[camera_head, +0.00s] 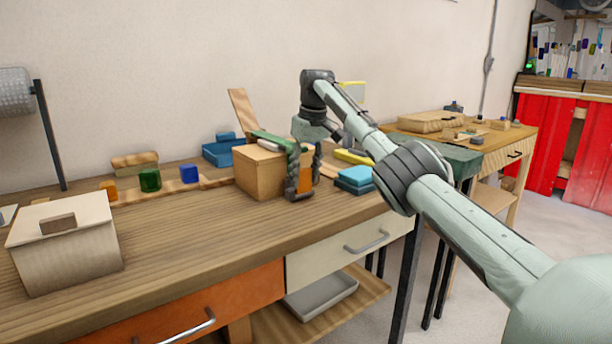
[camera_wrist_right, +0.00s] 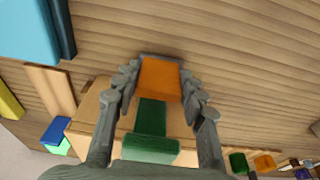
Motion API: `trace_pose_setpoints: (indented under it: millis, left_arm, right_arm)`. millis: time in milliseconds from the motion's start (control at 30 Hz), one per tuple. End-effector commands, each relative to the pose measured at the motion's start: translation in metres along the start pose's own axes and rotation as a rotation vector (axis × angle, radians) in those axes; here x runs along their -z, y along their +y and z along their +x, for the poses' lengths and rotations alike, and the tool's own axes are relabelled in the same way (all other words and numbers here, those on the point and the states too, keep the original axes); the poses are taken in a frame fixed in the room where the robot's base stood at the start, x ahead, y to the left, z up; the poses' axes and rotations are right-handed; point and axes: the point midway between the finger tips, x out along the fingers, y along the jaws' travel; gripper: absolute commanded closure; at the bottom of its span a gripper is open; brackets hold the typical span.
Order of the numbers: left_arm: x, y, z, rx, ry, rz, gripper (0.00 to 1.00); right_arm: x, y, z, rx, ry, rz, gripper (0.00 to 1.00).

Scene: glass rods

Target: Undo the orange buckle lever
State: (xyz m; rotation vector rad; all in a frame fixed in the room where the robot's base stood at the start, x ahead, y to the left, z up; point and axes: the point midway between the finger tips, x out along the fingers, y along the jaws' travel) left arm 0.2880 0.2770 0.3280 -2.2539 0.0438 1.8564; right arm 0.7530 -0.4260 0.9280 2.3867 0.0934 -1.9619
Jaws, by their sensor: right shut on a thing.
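The orange buckle lever (camera_wrist_right: 160,82) sits at the front of a wooden box, at the end of a green strap (camera_wrist_right: 151,118). In the head view the lever (camera_head: 305,181) shows between the fingers of my right gripper (camera_head: 303,190). My right gripper's fingers lie along both sides of the lever in the wrist view and are shut on it. The wooden box (camera_head: 258,175) stands on the workbench, and the strap (camera_head: 270,138) crosses its top. The gripper hides part of the lever and the box's right side. My left gripper is not in view.
A pale box with a brown handle (camera_head: 58,224) stands at the bench's front left. Green (camera_head: 150,180) and blue (camera_head: 189,173) blocks lie left of the wooden box. A blue case (camera_head: 355,178) lies close to its right. The bench top (camera_head: 190,235) in front is clear.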

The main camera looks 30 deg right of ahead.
Motion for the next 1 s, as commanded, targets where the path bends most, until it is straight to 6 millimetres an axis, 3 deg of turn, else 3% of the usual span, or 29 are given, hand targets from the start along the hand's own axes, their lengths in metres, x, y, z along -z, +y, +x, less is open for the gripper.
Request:
trace_pose_setpoints:
  millis: [733,767,900,1000]
  left_arm:
    - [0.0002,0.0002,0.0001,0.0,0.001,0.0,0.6]
    - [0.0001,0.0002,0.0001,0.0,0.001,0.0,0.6]
    - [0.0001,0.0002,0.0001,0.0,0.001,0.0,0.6]
    - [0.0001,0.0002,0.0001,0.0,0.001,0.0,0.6]
  right_arm:
    - [0.002,-0.0012,0.0023,0.002,-0.037,-0.001,0.88]
    - [0.002,-0.0012,0.0023,0.002,-0.037,-0.001,0.58]
    - [0.002,-0.001,0.0021,0.002,-0.037,-0.001,0.41]
    - [0.0021,-0.0007,0.0016,0.001,-0.036,0.0,0.38]
